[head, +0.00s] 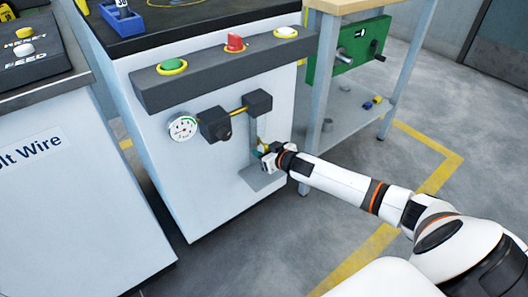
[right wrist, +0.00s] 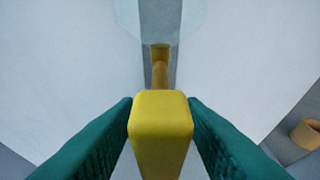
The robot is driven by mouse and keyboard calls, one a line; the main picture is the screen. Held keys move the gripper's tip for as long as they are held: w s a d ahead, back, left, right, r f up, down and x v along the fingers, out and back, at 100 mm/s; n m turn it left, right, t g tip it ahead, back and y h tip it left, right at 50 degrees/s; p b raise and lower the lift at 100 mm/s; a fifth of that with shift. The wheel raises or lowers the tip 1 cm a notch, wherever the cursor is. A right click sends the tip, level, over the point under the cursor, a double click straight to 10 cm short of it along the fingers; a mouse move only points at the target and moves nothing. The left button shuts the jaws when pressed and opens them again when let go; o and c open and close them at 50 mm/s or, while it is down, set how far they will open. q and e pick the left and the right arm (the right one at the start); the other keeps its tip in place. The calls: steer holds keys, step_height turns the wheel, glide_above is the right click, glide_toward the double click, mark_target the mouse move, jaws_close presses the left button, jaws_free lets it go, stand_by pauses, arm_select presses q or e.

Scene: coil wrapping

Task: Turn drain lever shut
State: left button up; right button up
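The yellow drain lever (right wrist: 160,118) fills the middle of the right wrist view, with its narrower stem running up to a mount on a grey vertical strip. My right gripper (right wrist: 160,106) has one green finger on each side of the lever, both seeming to touch it. In the head view the right gripper (head: 264,153) is at the lower front of the white machine, and only a little yellow of the lever shows beside it. The lever's lower part is hidden or out of frame. My left gripper is not in view.
Above the gripper are a dark box (head: 215,124), a round gauge (head: 183,128) and a panel with green (head: 173,65), red (head: 235,42) and white buttons. A grey ledge (head: 262,178) juts out below. A bench with a green panel (head: 345,50) stands to the right. The right floor is open.

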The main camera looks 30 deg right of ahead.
jaws_close()
